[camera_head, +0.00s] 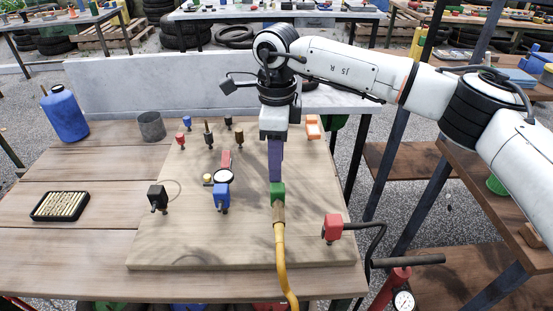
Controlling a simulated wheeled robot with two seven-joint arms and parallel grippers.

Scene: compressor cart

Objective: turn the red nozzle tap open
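A small red bar (226,158) stands just behind a round white gauge (223,176) on the wooden board (180,235). A red block (332,228) with a black line running off it sits at the board's right front. I cannot tell for certain which is the nozzle tap. My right gripper (275,178) points down from above, right of the gauge. Its long purple lower part ends at or just above a green block (278,194), from which a yellow hose (282,255) runs forward. I cannot tell if they touch, or see a finger gap. My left gripper is out of view.
A blue block (221,197) and a black block (157,197) stand on the board, with several small coloured pegs behind. A blue bottle (64,113), a grey cup (151,126) and a black tray (60,206) stand left. A pale backboard (160,88) closes the rear.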

